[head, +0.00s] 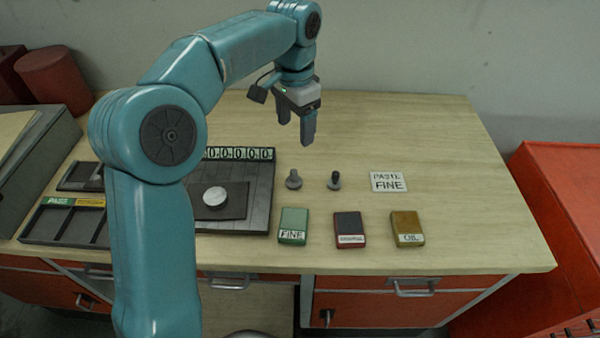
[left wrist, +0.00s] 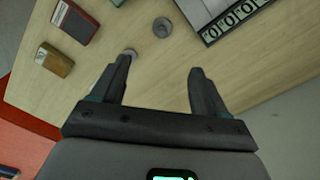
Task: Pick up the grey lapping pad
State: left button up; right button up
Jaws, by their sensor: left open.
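A small grey knob-shaped piece (head: 293,180), which looks like the grey lapping pad, stands on the wooden bench right of the dark tray. A similar piece with a dark stem (head: 334,181) stands just right of it. My left gripper (head: 295,130) is open and empty, above the bench and behind the two pieces. In the left wrist view the grey piece (left wrist: 162,27) shows beyond the gap between my fingers (left wrist: 160,65). The other piece (left wrist: 129,52) is partly hidden by the left-hand finger. My right gripper is not in view.
Green (head: 293,226), dark red (head: 350,230) and ochre (head: 408,229) tins stand along the front. A "PASTE FINE" card (head: 389,182) lies on the right. The dark tray (head: 262,185) carries a white disc (head: 215,196). The bench's right end (head: 470,210) is clear.

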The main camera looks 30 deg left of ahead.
pick_arm(q)
send_over(294, 172)
jog(key=w, duration=0.1)
jog(key=f, duration=0.7)
jog(key=shift+a+f, duration=0.25)
jog(key=f, duration=0.2)
jog(key=s+d+f, duration=0.1)
jog(key=shift+w+a+f, duration=0.2)
jog(key=shift+f, duration=0.15)
notch_tip(294, 172, down, 5)
jog(key=shift+s+a+r+p, duration=0.15)
jog(key=shift+r+p, duration=0.05)
jog(key=shift+p, duration=0.45)
jog(key=shift+f, duration=0.2)
jog(key=shift+w+a+f, duration=0.15)
jog(key=shift+w+f, duration=0.05)
jog(key=shift+w, duration=0.05)
jog(key=shift+s+r, duration=0.15)
jog(key=shift+s, duration=0.05)
jog(key=c, duration=1.2)
jog(key=shift+w, duration=0.15)
jog(key=shift+c, duration=0.2)
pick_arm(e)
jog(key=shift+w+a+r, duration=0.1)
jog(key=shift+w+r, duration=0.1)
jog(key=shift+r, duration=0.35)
